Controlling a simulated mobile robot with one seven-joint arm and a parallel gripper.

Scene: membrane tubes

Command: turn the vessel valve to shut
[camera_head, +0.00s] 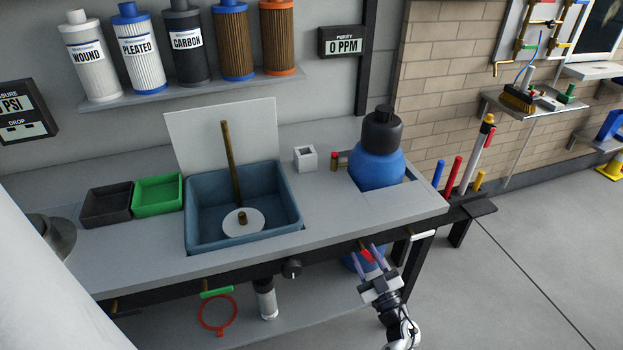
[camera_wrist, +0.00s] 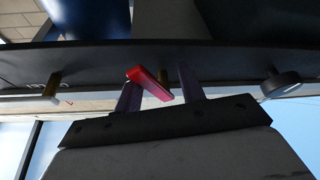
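A valve with a red lever (camera_head: 366,255) sits on the front edge of the bench, below the blue vessel (camera_head: 378,168) with its black cap. In the wrist view the red lever (camera_wrist: 150,84) slants down to the right, with a brass stem (camera_wrist: 164,86) behind it. My gripper (camera_head: 365,253) is open at this lever, with its purple fingers on either side of it; it also shows in the wrist view (camera_wrist: 160,90). I cannot tell whether a finger touches the lever. A small red-ended brass fitting (camera_head: 334,155) is beside the vessel on the benchtop.
A black knob (camera_head: 291,269) is on the bench front, left of the lever. A white handle-like piece (camera_head: 422,235) is on the edge to the right. A blue sink (camera_head: 215,238) is set in the bench (camera_head: 325,215). Open floor (camera_head: 520,245) lies to the right.

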